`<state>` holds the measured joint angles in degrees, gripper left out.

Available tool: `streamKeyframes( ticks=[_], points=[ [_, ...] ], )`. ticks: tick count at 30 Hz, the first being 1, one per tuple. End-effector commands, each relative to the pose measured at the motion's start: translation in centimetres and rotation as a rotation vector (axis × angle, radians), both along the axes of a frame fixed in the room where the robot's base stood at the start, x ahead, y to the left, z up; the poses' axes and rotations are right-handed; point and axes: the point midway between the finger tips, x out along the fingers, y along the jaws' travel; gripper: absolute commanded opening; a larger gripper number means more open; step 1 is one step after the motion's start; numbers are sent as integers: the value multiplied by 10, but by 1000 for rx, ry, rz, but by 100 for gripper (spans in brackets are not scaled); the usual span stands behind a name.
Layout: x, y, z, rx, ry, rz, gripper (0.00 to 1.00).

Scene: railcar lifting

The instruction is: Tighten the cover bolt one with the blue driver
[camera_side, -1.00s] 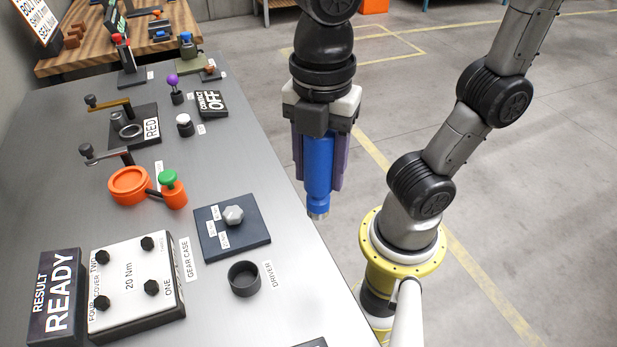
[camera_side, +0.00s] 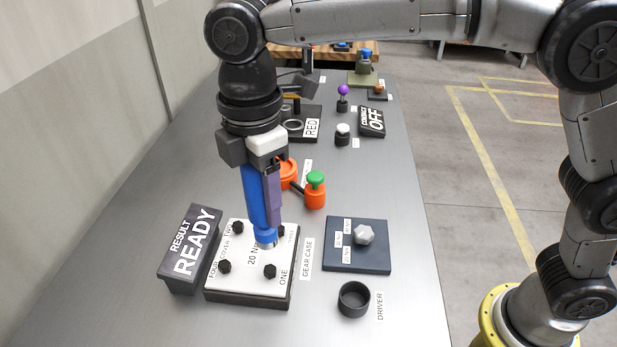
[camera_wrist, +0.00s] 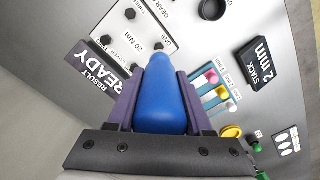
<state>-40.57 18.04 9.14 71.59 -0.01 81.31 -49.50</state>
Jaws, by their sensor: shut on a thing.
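My gripper (camera_side: 262,190) is shut on the blue driver (camera_side: 254,198), which points down with its metal tip over the gear case cover. In the wrist view the driver (camera_wrist: 166,98) sits between the purple fingers. The white gear case cover (camera_side: 247,252) carries several black bolts and reads 20 Nm. Cover bolt one (camera_side: 270,271), by the label ONE, stands in the front right corner. The driver tip appears above the cover, behind bolt one in the side view and apart from it.
A RESULT READY sign (camera_side: 190,248) stands left of the cover. The round black driver cup (camera_side: 354,299) is empty. A dark pad (camera_side: 345,258) with a grey hex knob lies right of the cover. Orange parts (camera_side: 315,193) with a green knob stand behind.

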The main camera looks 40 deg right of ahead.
Motion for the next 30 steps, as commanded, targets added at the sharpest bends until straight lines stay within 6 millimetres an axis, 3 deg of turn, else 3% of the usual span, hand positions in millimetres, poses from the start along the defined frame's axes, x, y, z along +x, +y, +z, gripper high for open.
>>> streamKeyframes(
  ticks=[30],
  points=[
    [2, 1, -64, 3, -3, -1, 0]
  ],
)
